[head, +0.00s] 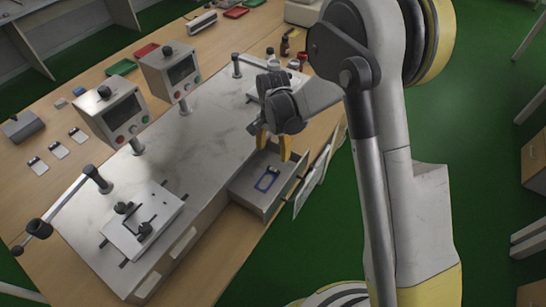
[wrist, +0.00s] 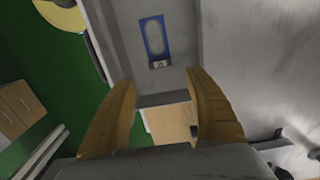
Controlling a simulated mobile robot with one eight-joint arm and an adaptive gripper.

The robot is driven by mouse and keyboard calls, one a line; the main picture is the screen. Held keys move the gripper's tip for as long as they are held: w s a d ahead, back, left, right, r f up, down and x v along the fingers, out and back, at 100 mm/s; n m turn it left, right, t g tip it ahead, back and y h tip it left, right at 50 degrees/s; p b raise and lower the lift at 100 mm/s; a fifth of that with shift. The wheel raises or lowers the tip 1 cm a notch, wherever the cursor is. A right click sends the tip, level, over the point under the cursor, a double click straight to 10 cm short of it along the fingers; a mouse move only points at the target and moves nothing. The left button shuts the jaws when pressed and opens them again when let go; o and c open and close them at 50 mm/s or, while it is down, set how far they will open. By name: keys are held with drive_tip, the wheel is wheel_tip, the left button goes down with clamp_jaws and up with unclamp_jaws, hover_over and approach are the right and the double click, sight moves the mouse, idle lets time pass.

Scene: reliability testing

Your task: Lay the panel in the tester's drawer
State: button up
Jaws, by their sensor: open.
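The panel (head: 267,180), a small flat piece with a blue frame, lies inside the tester's drawer (head: 243,190), which is pulled open at the front. In the wrist view the panel (wrist: 153,36) lies flat on the grey drawer floor (wrist: 188,22) with its grey middle showing and a small pale part at its near end. The tester (head: 165,155) is a long metal bench unit. My gripper (head: 273,147) is above the drawer's far part, its yellow fingers spread and empty. In the wrist view my gripper (wrist: 158,80) is apart from the panel.
A clamp fixture plate (head: 140,222) sits on the tester's near end. Two grey control boxes (head: 112,117) (head: 170,70) stand along its back. Small cards (head: 58,150) and coloured trays (head: 120,68) lie on the wooden table. Green floor is open to the right.

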drive_tip(key=s+d+r+n+t, duration=0.2)
drive_tip(key=s+d+r, duration=0.2)
drive_tip(key=r, duration=0.5)
drive_tip(key=s+d+r+n+t, duration=0.1)
drive_tip(key=s+d+r, duration=0.2)
drive_tip(key=r, duration=0.6)
drive_tip(key=s+d+r+n+t, duration=0.2)
drive_tip(key=s+d+r, duration=0.1)
drive_tip(key=s, duration=0.4)
drive_tip(key=s+d+r+n+t, duration=0.2)
drive_tip(key=s+d, duration=0.1)
drive_tip(key=s, duration=0.4)
drive_tip(key=shift+d+r+n, duration=0.2)
drive_tip(key=shift+r+n, duration=0.1)
drive_tip(key=shift+r, duration=0.1)
drive_tip(key=shift+s, duration=0.1)
drive_tip(key=shift+c, duration=0.2)
